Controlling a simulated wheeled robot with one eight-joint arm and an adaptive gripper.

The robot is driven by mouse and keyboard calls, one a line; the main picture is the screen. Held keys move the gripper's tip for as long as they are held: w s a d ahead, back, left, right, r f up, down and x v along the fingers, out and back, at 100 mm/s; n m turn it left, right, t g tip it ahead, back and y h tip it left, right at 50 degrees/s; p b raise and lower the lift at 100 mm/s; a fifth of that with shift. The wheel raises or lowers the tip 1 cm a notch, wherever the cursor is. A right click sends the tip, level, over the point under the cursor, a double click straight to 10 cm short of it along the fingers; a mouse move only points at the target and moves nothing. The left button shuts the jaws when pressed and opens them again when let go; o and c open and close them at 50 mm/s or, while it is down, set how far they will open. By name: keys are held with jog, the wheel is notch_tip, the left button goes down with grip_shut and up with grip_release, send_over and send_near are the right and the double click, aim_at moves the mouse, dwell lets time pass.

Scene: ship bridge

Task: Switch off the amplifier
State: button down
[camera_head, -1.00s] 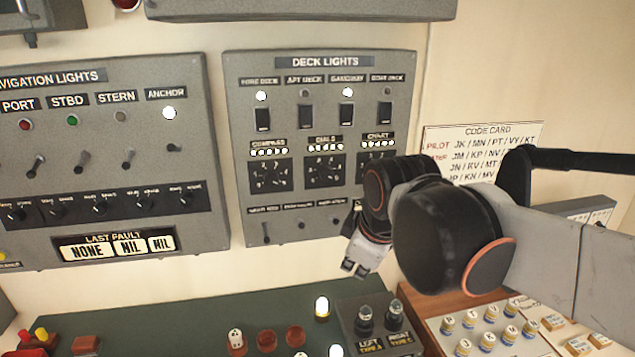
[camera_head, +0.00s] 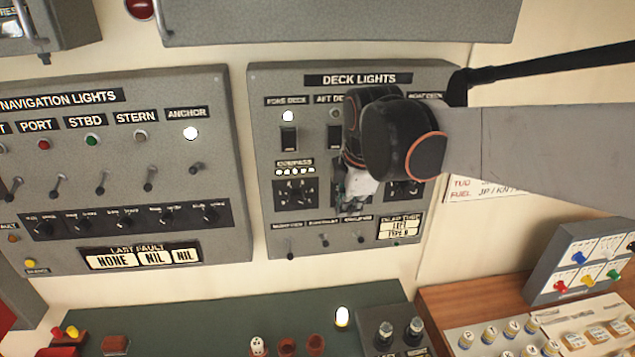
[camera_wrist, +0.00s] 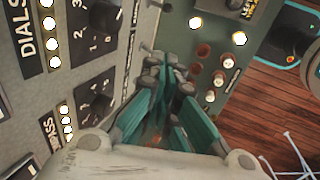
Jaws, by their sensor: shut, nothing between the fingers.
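The grey deck lights panel (camera_head: 262,110) is on the wall. Along its bottom is a row of three small levers: left (camera_head: 290,254), middle (camera_head: 324,241) and right (camera_head: 360,237). The small label (camera_head: 357,218) above the right lever seems to read AMPLIFIER, though its print is blurred. The left lever hangs down; I cannot tell the right lever's position surely. My gripper (camera_head: 350,207) is shut and empty, just above the right lever and in front of the middle dial block, which it partly hides. In the wrist view its teal fingers (camera_wrist: 168,80) point along the panel face.
The navigation lights panel (camera_head: 120,180) is at left. Below is a green console (camera_head: 230,310) with lamps and a small box with two knobs (camera_head: 400,335). A wooden desk (camera_head: 440,300) is at lower right. My arm covers the panel's upper right.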

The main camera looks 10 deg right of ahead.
send_over(359, 237)
jog(key=s+a, duration=0.3)
jog(key=a, duration=0.2)
notch_tip(359, 237, down, 9)
jog(key=shift+w+d+f, duration=0.3)
jog(key=shift+d+f, duration=0.35)
jog(key=shift+f, duration=0.15)
jog(key=shift+w+d+f, duration=0.25)
jog(key=shift+d+f, duration=0.4)
jog(key=shift+f, duration=0.1)
jog(key=shift+f+b, duration=0.1)
jog(key=shift+b, duration=0.25)
jog(key=shift+s+f+t, duration=0.1)
jog(key=shift+s+t, duration=0.15)
jog(key=shift+t, duration=0.15)
jog(key=shift+s+f+t+b, duration=0.35)
jog(key=shift+t+b, duration=0.25)
jog(key=shift+b, duration=0.3)
jog(key=f+t+b, duration=0.1)
jog(key=t+b, duration=0.1)
jog(key=s+f+t+b, duration=0.1)
jog(key=b, duration=0.2)
jog(key=shift+f+t, duration=0.4)
jog(key=shift+r, duration=0.2)
